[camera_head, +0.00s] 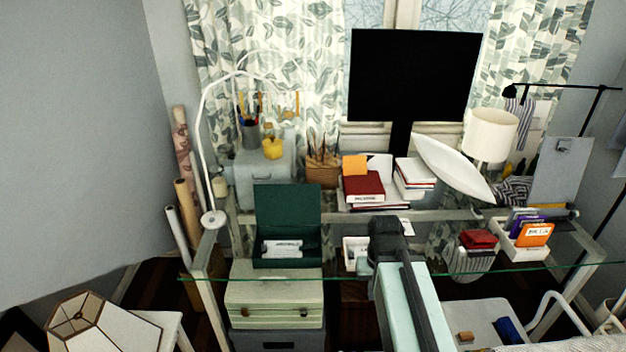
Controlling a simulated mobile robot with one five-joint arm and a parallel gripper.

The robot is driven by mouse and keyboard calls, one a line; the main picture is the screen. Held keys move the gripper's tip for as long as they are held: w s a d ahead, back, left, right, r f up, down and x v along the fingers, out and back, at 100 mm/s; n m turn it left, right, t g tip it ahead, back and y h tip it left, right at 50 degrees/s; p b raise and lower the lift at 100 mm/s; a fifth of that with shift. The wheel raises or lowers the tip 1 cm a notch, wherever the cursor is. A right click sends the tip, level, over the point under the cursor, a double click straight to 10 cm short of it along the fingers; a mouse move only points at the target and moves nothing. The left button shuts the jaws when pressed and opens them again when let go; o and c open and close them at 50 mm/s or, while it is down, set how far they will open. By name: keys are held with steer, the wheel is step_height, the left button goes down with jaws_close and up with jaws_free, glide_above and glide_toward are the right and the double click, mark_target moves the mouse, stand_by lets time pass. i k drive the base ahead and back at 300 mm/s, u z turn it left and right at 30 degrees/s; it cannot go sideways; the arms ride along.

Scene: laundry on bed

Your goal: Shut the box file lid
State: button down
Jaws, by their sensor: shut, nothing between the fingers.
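The dark green box file (288,264) stands on the glass desk, left of the middle. Its lid (287,207) is open and stands up at the back, roughly upright. White labelled items (282,247) lie inside the file. My gripper (365,264) is to the right of the box file, apart from it. The gripper is shut and empty.
A small white tray (352,247) sits close by my gripper. Books (363,187), a pencil basket (322,171) and a monitor (412,75) stand behind. A white lamp (213,217) rises at left. Red boxes (478,239) and a white organiser (508,247) are at right.

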mark_target(276, 205)
steer(key=z, duration=0.1)
steer(key=i, duration=0.8)
steer(key=u, duration=2.55)
